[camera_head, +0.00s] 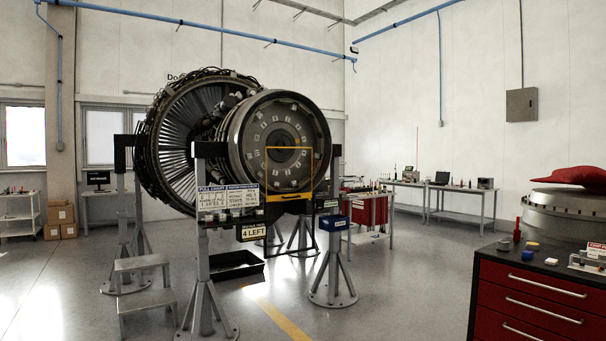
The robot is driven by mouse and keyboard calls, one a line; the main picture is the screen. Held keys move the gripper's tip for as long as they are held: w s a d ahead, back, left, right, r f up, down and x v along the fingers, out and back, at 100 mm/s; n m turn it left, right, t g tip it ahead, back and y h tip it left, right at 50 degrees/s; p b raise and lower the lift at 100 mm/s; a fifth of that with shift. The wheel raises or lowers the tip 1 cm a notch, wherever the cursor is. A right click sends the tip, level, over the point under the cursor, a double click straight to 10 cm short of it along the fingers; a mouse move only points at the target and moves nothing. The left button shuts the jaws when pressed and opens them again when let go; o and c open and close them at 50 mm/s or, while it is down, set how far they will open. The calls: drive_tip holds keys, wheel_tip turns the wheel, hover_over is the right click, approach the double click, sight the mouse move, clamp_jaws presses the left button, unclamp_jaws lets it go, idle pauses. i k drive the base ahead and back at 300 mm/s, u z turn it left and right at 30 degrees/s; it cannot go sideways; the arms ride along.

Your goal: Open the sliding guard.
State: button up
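A turbofan engine (281,143) rests on grey stands in the middle of the view, its round rear face towards me. In front of the lower right of that face is a thin yellow-edged frame (312,170), which looks like the sliding guard. A solid yellow bar (290,196) with dark lettering runs along its lower part, and a thin dark frame hangs below. The engine face shows through the frame; I cannot tell whether the guard is open or shut. My gripper is not in view.
A red drawer cabinet (530,306) stands close at right. A grey step (145,286) and a black floor tray (236,265) lie near the stands. A blue bin (334,223) hangs right of the guard. Open floor (400,290) lies between engine and cabinet.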

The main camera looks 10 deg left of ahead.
sight(270, 198)
drive_tip(key=u, duration=0.1)
drive_tip(key=i, duration=0.9)
drive_tip(key=u, duration=0.35)
drive_tip(key=i, duration=1.9)
drive_tip(key=u, duration=0.15)
drive_tip(key=i, duration=3.45)
drive_tip(key=z, duration=0.2)
